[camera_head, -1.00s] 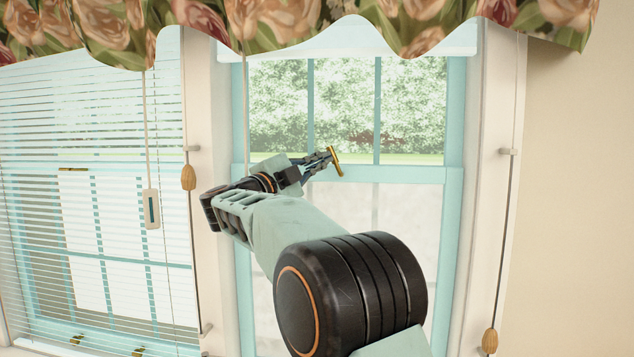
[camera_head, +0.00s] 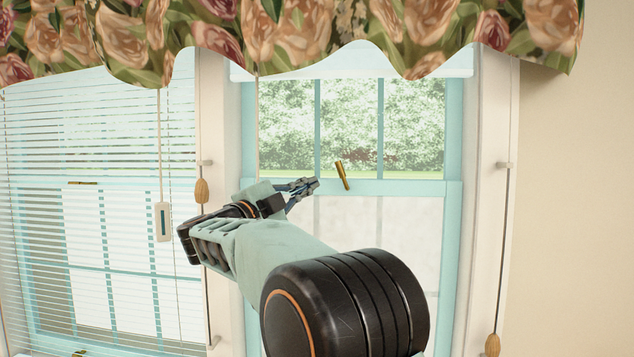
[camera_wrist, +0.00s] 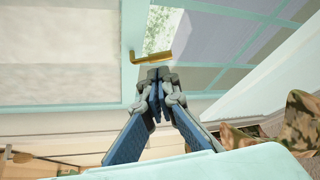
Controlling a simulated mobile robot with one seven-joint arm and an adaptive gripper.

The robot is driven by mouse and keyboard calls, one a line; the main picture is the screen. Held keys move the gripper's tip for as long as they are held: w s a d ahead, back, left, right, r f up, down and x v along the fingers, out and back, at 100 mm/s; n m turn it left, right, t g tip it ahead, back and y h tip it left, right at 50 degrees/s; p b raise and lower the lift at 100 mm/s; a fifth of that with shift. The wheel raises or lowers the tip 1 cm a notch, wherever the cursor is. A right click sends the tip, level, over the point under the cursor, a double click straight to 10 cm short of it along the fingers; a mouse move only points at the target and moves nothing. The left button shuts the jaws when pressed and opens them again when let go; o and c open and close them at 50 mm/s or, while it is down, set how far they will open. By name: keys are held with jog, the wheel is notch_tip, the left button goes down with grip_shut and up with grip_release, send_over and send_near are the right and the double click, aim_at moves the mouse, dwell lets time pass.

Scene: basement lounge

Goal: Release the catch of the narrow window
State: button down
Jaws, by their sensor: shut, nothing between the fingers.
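The narrow window (camera_head: 412,188) has a pale blue frame and stands right of the blind-covered window. Its brass catch (camera_head: 343,176) sits on the middle rail and stands out at a steep tilt. In the wrist view the catch (camera_wrist: 152,57) lies across the rail, just beyond my fingertips. My gripper (camera_head: 314,184) is to the left of the catch in the head view, with a small gap between them. In the wrist view my gripper (camera_wrist: 159,74) has its fingertips together and holds nothing. The catch's base is hard to make out.
A floral valance (camera_head: 300,35) hangs above the window. Cords with wooden toggles hang at the left (camera_head: 201,190) and right (camera_head: 492,344) of the frame. The left window has white blinds (camera_head: 90,220). The wall at right is bare.

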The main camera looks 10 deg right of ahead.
jog(key=v, duration=0.5)
jog(key=shift+s+a+f, duration=0.15)
jog(key=shift+s+f, duration=0.05)
jog(key=shift+s, duration=0.05)
